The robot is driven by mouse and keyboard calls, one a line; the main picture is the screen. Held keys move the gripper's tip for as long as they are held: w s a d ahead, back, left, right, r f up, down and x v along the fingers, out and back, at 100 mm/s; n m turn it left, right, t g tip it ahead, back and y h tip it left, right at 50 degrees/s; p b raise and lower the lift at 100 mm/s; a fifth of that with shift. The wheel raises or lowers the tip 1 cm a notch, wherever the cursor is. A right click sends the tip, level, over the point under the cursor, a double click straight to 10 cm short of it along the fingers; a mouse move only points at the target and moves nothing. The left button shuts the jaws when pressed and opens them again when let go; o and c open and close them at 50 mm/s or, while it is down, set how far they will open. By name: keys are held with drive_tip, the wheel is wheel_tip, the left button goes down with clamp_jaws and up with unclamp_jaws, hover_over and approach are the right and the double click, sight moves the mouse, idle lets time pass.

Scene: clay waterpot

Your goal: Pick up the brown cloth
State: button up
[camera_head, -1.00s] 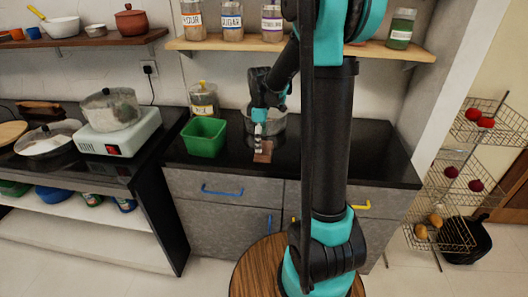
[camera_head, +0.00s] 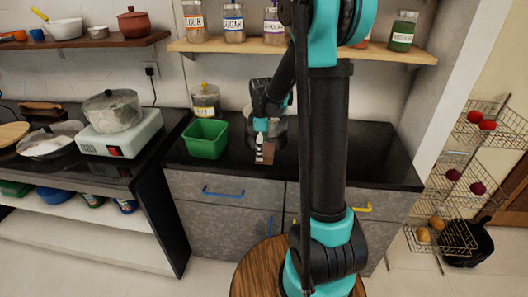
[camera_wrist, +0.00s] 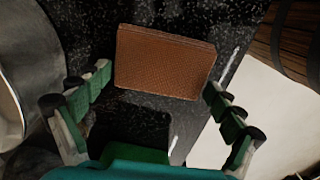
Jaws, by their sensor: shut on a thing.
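The brown cloth (camera_wrist: 165,60) is a flat, folded, roughly rectangular piece with a woven texture. In the head view the cloth (camera_head: 268,153) shows small beside my gripper (camera_head: 262,155), over the front part of the black counter. Whether it is clear of the counter top is hard to tell.
A green tub (camera_head: 205,140) stands left of my gripper on the black counter (camera_head: 375,160). A metal pot (camera_head: 279,130) is close behind it, partly hidden by my arm. A jar (camera_head: 205,97) stands at the back. The counter's right side is clear.

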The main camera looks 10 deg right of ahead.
drive_tip(key=shift+r, duration=0.1)
wheel_tip(320, 180, up, 20)
idle(0.5)
